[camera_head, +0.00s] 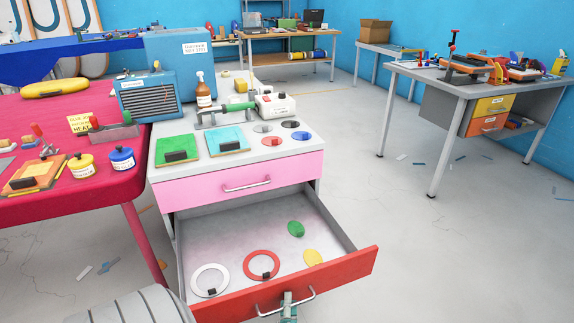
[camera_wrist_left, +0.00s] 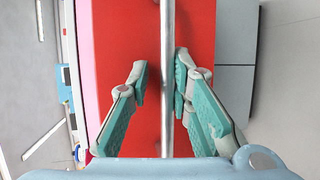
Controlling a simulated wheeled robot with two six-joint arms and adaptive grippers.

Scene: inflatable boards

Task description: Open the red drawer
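The red drawer (camera_head: 340,270) of the grey cabinet is pulled far out in the head view, its inside showing. In it lie a white ring (camera_head: 197,275), a red ring (camera_head: 250,273), a green disc (camera_head: 296,228) and a yellow disc (camera_head: 313,256). My left gripper (camera_head: 288,298) is at the drawer's metal handle (camera_head: 310,293). In the left wrist view, its fingers (camera_wrist_left: 160,78) stand apart on both sides of the handle bar (camera_wrist_left: 167,30). The right finger is close to the bar; a gap shows at the left one. My right gripper is out of view.
A closed pink drawer (camera_head: 285,180) sits above the red one. The cabinet top (camera_head: 220,165) holds green and blue pads, a bottle and machines. A red table (camera_head: 60,210) stands at left, a grey workbench (camera_head: 450,90) at right. The floor right of the drawer is mostly clear.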

